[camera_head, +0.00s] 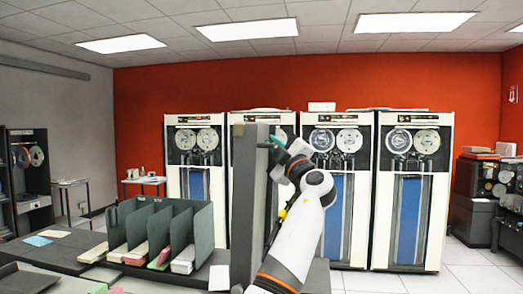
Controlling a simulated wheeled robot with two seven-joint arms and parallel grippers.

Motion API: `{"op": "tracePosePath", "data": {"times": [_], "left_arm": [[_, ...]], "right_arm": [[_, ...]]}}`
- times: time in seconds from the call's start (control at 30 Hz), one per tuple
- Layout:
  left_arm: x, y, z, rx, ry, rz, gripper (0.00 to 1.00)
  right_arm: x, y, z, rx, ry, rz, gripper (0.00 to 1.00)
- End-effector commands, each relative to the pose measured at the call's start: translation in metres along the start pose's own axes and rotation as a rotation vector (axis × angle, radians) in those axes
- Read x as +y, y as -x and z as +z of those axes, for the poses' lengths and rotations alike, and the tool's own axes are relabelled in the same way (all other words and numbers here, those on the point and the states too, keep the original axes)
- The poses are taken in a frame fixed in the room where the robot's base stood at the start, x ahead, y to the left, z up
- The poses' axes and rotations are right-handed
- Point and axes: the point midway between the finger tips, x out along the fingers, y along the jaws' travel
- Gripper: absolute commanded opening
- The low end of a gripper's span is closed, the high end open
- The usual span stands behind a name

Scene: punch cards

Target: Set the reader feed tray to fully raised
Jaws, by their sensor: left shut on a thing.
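A tall dark grey panel (247,205), which looks like the reader feed tray, stands close to upright near the middle of the head view. My left gripper (273,146) is at the upper right part of this panel, shut on what appears to be its edge. The contact is small and partly covered by the gripper and a teal part there. My white and orange left arm comes up from the bottom and hides what is right of the panel. The panel's lower end and hinge are not clear. My right gripper is not in view.
A dark green sorter rack (199,225) with several slots holding cards stands left of the panel on a grey counter. Loose cards (37,241) lie at the left. Several tape cabinets (361,245) line the red back wall. Open floor shows at the right.

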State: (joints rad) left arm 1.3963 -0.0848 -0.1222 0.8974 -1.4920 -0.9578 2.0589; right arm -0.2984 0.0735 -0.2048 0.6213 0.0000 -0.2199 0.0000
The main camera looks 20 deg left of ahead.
Motion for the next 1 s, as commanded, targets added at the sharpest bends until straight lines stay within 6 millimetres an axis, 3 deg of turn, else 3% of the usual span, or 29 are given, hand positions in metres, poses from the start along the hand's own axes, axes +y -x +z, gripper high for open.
{"op": "tracePosePath", "data": {"times": [0.1,0.57,0.6,0.63,1.0], "left_arm": [[-0.0084,0.0041,0.0004,-0.001,-0.006,-0.024,0.0],[-0.0104,0.0059,-0.0004,-0.001,-0.01,-0.029,0.0],[-0.0103,0.0059,-0.0003,-0.001,-0.01,-0.028,0.17],[-0.01,0.006,-0.0004,-0.001,-0.01,-0.027,0.2],[-0.0053,0.0093,-0.0035,0.001,-0.012,-0.021,0.2]], "right_arm": [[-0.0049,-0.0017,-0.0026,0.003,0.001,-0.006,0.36],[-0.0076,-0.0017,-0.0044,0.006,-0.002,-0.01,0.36],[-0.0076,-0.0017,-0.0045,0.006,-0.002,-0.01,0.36],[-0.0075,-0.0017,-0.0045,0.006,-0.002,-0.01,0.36],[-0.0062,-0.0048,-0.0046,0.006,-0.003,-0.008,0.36]]}}
